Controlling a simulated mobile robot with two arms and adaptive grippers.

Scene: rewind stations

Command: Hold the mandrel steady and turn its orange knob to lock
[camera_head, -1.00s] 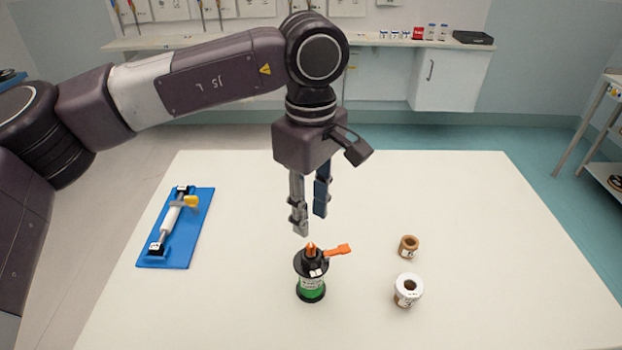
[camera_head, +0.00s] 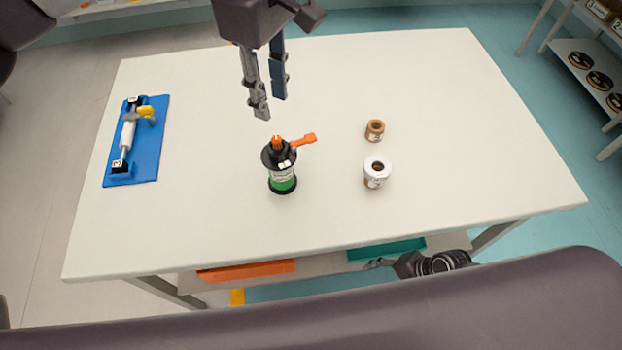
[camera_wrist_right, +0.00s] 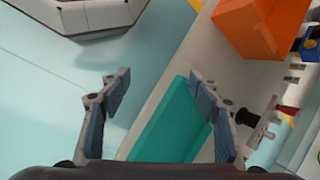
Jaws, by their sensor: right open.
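The upright mandrel (camera_head: 281,165) stands on the white table in the head view, black above with a green band near its base. Its orange knob (camera_head: 277,143) is on top, with an orange lever (camera_head: 304,140) pointing right. My left gripper (camera_head: 270,104) is just above and behind it, fingers pointing down, open and empty, apart from the knob. My right gripper (camera_head: 372,264) is low by the table's front edge, well away from the mandrel. In the right wrist view its fingers (camera_wrist_right: 160,82) are apart with nothing between them.
A blue board (camera_head: 148,165) with a white roller and a yellow handle lies at the left. A brown spool (camera_head: 375,131) and a white-topped spool (camera_head: 377,172) stand right of the mandrel. Below the tabletop are an orange bin (camera_head: 246,270) and a teal bin (camera_head: 386,250).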

